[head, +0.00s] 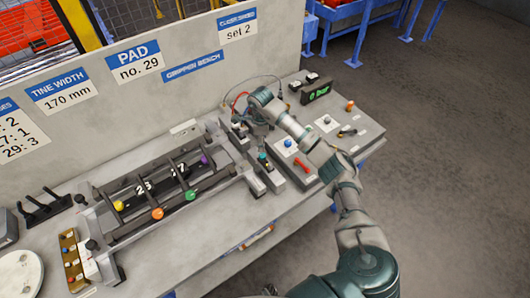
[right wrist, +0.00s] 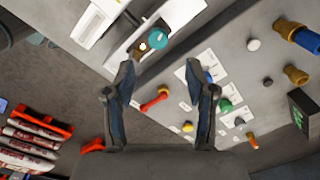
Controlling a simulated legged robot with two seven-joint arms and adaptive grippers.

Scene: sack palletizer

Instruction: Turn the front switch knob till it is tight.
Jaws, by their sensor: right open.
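A teal knob (head: 263,157), which looks like the front switch knob, stands on a narrow grey block on the bench. The same teal knob (right wrist: 157,39) shows in the right wrist view, just beyond the fingertips. My right gripper (right wrist: 159,70) is open and empty, its two fingers spread with a gap between them and apart from the knob. In the head view my right gripper (head: 258,122) is over the narrow blocks, partly hidden by its own wrist. How tight the knob is cannot be seen. My left gripper is not in view.
A panel on the right holds a red lever (head: 301,165), a blue button (head: 288,143) and other controls. A rail frame (head: 205,187) with coloured knobs lies to the left. A wall with signs (head: 140,62) stands behind the bench. Floor (head: 450,170) is open at right.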

